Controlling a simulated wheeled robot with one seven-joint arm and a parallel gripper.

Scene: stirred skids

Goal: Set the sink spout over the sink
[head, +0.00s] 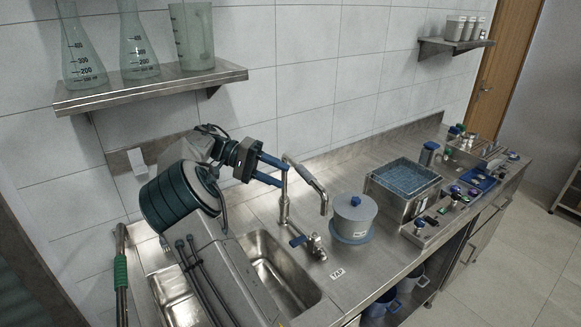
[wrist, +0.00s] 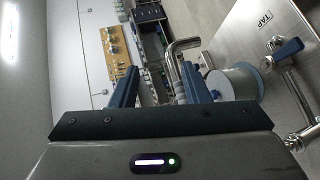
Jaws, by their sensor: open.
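The sink spout (head: 312,184) is a bent steel pipe on an upright post. Its arm points right, with its end over the counter beside the lidded pot, not over the basin. The sink (head: 292,262) is a steel basin, partly hidden by my arm. My gripper (head: 285,175) is open at the upper part of the spout, its two blue fingers level with the pipe. In the wrist view the spout (wrist: 176,66) shows between my fingers (wrist: 158,82), closer to the right one. I cannot tell whether either finger touches it.
A lidded pot (head: 354,217) stands right of the spout. The blue-handled tap (head: 308,241) is at the sink's back edge near a TAP label (head: 337,273). A steel bath (head: 402,188) stands farther right. A shelf (head: 150,88) with glassware hangs above my arm.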

